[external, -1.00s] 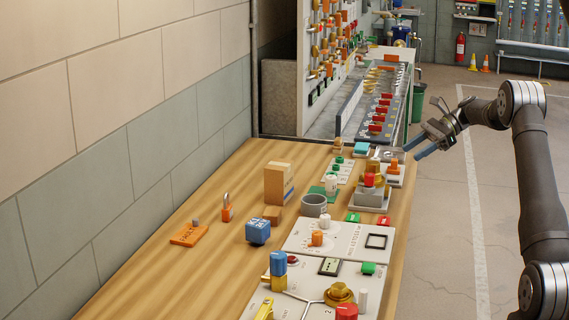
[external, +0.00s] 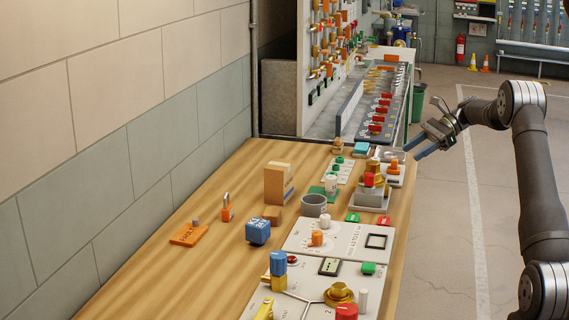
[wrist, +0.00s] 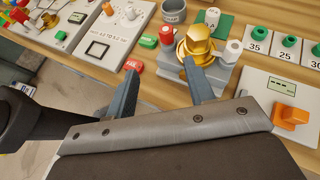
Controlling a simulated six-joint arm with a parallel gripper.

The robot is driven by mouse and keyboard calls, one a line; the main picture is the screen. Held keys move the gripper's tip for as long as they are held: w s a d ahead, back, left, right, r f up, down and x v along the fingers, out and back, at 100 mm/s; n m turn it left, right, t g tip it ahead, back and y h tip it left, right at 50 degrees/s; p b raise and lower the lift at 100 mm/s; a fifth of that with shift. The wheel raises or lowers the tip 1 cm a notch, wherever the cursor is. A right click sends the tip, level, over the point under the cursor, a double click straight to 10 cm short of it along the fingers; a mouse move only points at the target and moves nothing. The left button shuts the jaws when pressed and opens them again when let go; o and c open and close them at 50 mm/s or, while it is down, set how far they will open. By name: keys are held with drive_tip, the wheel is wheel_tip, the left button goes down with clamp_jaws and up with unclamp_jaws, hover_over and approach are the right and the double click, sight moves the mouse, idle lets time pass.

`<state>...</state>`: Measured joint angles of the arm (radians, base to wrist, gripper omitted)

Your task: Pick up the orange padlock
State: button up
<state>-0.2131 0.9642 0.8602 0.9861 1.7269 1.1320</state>
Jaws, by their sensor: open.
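The orange padlock (external: 227,213) stands upright on the wooden table, toward the wall side, with its grey shackle on top. It is not visible in the wrist view. My gripper (external: 424,146) is open and empty, off the right edge of the table and well away from the padlock. In the wrist view my gripper (wrist: 160,70) has its two fingers apart, in front of a grey block with a brass hex fitting (wrist: 197,38).
An orange tag plate (external: 189,234) and a blue cube (external: 258,231) lie near the padlock. A tan block (external: 278,184) and grey cup (external: 314,205) stand right of it. Panels with knobs (external: 340,238) fill the table's right side. Bare wood lies in front of the padlock.

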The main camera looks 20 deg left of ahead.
idle(0.3)
drive_tip(key=o, duration=0.3)
drive_tip(key=m+t+h, duration=0.1)
drive_tip(key=m+t, duration=0.4)
drive_tip(key=m, duration=0.1)
approach(228, 206)
drive_tip(key=shift+t, duration=0.3)
drive_tip(key=x, duration=0.4)
drive_tip(key=shift+f, duration=0.15)
drive_tip(key=shift+s+x, duration=0.15)
drive_tip(key=shift+x, duration=1.4)
drive_tip(key=shift+s+x, duration=0.15)
drive_tip(key=shift+x, duration=1.45)
